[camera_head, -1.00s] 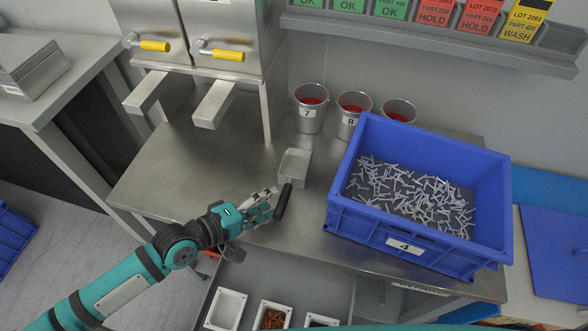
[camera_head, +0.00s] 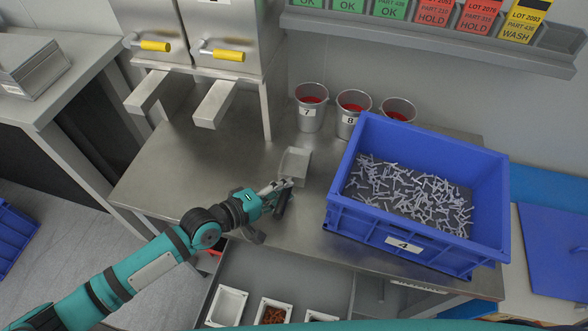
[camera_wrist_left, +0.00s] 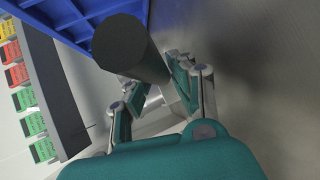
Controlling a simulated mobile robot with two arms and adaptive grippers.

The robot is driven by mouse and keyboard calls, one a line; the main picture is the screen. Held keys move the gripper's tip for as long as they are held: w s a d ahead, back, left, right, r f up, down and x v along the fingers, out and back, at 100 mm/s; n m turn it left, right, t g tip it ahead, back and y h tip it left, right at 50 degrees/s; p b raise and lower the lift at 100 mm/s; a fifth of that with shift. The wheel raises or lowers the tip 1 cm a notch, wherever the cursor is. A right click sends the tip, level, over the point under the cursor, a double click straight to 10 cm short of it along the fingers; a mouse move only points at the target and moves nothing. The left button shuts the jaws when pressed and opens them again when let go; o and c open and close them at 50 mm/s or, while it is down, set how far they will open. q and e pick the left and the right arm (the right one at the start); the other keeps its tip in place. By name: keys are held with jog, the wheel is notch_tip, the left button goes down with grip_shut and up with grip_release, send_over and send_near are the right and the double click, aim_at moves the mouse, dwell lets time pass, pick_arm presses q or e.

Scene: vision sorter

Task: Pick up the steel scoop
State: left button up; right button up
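The steel scoop (camera_head: 294,164) lies on the metal table, its open pan toward the back and its dark cylindrical handle (camera_head: 283,203) toward the front. My left gripper (camera_head: 279,190) is at the handle, near where it meets the pan. In the left wrist view the dark handle (camera_wrist_left: 130,48) looms large, with the open fingers (camera_wrist_left: 155,96) on either side of its line and part of the steel pan (camera_wrist_left: 152,112) beyond. Whether a finger touches the handle cannot be told. My right gripper is out of view.
A blue crate (camera_head: 345,215) with many small grey parts stands right of the scoop. Several metal cups, including cup 7 (camera_head: 311,116), stand behind. Dispensers with yellow handles (camera_head: 228,55) are at the back left. The table left of the scoop is clear.

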pick_arm(q)
grip_shut()
notch_tip(320, 180, up, 10)
jog(key=shift+r+p, duration=0.1)
jog(key=shift+p, duration=0.35)
jog(key=shift+o, duration=0.4)
grip_release()
grip_shut()
dwell(0.5)
